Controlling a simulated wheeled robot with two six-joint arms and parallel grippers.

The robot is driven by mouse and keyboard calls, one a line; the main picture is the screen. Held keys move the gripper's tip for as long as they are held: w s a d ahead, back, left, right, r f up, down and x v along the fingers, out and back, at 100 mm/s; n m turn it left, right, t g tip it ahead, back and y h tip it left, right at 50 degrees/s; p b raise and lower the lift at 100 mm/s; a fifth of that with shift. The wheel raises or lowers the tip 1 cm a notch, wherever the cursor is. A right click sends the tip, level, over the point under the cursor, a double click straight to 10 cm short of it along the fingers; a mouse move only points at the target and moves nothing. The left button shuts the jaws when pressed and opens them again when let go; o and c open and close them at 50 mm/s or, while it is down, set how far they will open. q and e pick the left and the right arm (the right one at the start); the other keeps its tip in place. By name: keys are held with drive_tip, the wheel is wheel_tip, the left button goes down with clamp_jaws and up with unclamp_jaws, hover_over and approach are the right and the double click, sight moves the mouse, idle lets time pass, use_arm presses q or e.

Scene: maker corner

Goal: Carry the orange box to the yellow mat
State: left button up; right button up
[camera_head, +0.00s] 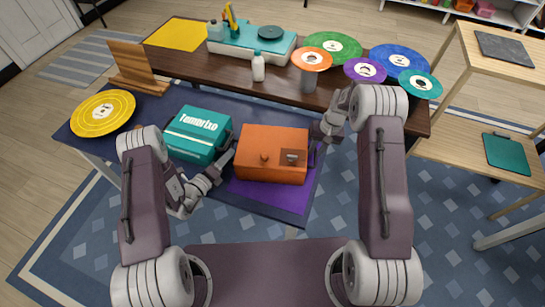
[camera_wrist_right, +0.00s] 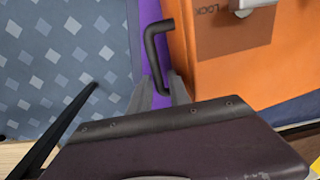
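The orange box (camera_head: 272,154) sits on a purple mat (camera_head: 270,193) on the dark blue front table, with a dark handle on its right side. In the right wrist view the box (camera_wrist_right: 225,60) fills the upper right. My right gripper (camera_wrist_right: 160,92) is open there, its fingertips on either side of the lower part of the black handle (camera_wrist_right: 151,45). In the head view my right gripper (camera_head: 318,138) is at the box's right side. My left gripper (camera_head: 226,160) is at the box's left side; its finger gap is unclear. The yellow mat (camera_head: 178,34) lies at the back left of the brown table.
A teal box (camera_head: 198,135) stands close left of the orange box. A yellow record (camera_head: 103,113) and a wooden rack (camera_head: 137,68) are further left. A white bottle (camera_head: 258,68), a teal turntable (camera_head: 251,41) and several records stand on the brown table. The yellow mat looks bare.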

use_arm(q)
drive_tip(key=shift+w+d+f, duration=0.15)
drive_tip(key=shift+w+d, duration=0.2)
drive_tip(key=shift+w, duration=0.25)
use_arm(e)
drive_tip(key=shift+a+f, duration=0.1)
drive_tip(key=shift+f, duration=0.65)
use_arm(q)
drive_tip(key=c, duration=0.7)
use_arm(e)
clamp_jaws()
use_arm(q)
clamp_jaws()
drive_tip(key=shift+s+f, duration=0.1)
drive_tip(key=shift+f, duration=0.05)
use_arm(e)
drive_tip(key=shift+r, duration=0.1)
